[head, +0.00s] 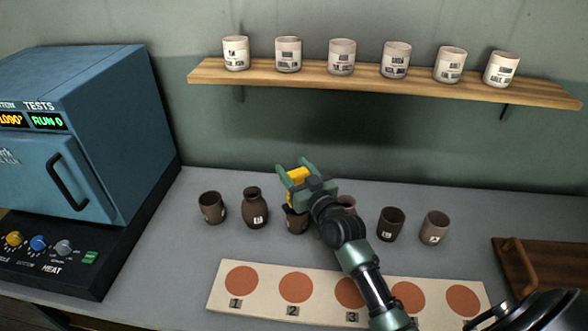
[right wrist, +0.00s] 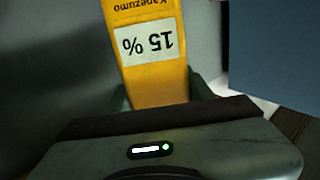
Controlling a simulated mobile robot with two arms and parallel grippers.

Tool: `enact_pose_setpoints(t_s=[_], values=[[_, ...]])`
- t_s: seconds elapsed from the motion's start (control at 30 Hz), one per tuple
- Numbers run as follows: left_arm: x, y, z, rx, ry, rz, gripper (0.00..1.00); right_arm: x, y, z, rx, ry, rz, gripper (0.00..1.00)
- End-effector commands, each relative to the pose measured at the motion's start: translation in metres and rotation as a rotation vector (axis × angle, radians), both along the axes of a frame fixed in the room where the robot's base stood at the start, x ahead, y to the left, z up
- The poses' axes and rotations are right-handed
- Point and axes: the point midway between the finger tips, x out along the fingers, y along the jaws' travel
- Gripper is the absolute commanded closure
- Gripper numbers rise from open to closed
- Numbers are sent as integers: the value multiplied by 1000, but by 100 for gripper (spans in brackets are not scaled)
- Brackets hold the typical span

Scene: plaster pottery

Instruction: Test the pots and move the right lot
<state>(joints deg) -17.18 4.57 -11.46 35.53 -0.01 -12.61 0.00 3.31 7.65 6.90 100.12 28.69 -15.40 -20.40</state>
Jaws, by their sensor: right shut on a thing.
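My right gripper (head: 297,172) is shut on a yellow meter (head: 297,176). In the right wrist view the meter (right wrist: 152,70) carries an upside-down label reading "15 %" and "Kanezumo". The gripper is above the row of dark pots, over the third pot (head: 297,221). The meter's lower end is close to that pot; I cannot tell if they touch. Other brown pots stand in the row: a cup (head: 211,208), a narrow-necked jar (head: 255,211), a pot partly behind my arm (head: 348,202), a dark cup (head: 391,225) and a lighter cup (head: 434,228). Several have small white tags.
A pale board (head: 262,304) with numbered orange circles lies in front. A blue kiln (head: 95,130) reading "RUN 0" stands left, with knobs (head: 38,243). A wooden shelf (head: 215,75) holds several labelled white cups (head: 342,58). A wooden tray (head: 560,262) lies right.

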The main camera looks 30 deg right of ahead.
Motion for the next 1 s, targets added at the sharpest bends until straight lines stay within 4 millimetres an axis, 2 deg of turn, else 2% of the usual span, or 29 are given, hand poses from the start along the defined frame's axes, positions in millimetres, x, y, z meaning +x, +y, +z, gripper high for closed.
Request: enact_pose_setpoints(t_s=[1.0], values=[[0,0,-6,0,0,0,49,0,0,-8,0,-1,0,96]])
